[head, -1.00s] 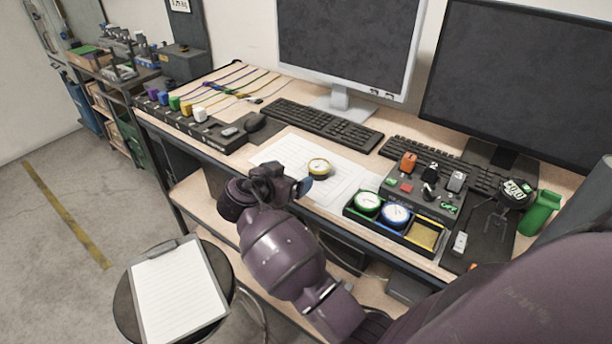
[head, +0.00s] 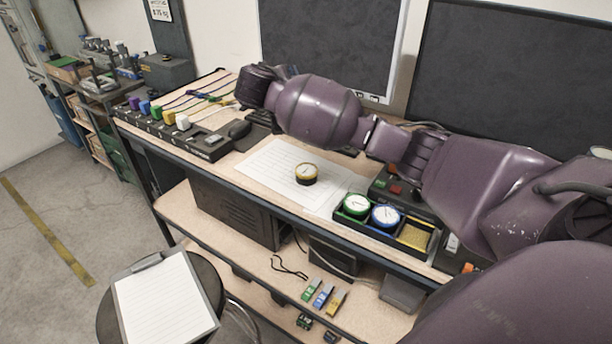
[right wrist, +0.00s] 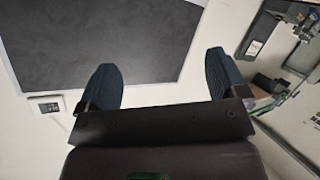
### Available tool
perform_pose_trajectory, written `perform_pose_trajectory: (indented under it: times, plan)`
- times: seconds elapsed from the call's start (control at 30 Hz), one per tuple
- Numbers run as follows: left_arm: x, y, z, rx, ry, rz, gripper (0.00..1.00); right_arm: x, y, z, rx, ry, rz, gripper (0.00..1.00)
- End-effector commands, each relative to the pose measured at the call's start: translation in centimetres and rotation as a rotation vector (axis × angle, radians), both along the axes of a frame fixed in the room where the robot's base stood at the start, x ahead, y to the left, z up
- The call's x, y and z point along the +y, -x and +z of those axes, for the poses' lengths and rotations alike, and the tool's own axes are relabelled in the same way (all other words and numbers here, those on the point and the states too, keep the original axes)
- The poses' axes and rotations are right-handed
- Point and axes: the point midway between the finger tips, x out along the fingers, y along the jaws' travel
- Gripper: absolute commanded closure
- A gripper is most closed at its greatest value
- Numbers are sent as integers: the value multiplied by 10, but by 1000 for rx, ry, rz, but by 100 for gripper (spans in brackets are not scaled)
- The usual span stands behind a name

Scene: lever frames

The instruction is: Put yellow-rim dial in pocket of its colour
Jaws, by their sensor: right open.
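The yellow-rim dial (head: 306,174) lies face up on white paper near the middle of the desk in the head view. The pocket tray (head: 371,240) sits to its right at the desk's front edge. A green-rim dial (head: 355,205) and a blue-rim dial (head: 385,217) fill two pockets; the yellow pocket (head: 415,236) is empty. My right arm reaches across the desk to the back left, above and away from the dial. My left gripper is out of view.
A strip with coloured blocks (head: 185,138) lies at the left. The paper (head: 268,160) around the dial is clear. A stool with a clipboard (head: 165,300) stands in front. Small items lie on the lower shelf.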

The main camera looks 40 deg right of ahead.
Motion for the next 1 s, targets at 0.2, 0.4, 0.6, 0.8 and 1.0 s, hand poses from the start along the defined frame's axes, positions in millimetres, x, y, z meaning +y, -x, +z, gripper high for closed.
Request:
perform_pose_trajectory:
  times: [0.2,0.4,0.6,0.8,1.0]
  plan:
    - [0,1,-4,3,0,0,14,-31,5,-9,312,21,98,8]
    - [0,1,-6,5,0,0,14,-51,23,-26,608,-2,222,8]
    - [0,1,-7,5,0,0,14,-59,51,-49,898,-69,401,8]
    - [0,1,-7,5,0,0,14,-41,83,-79,1155,-173,683,8]
    - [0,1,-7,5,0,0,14,-10,104,-87,1286,-225,1030,8]
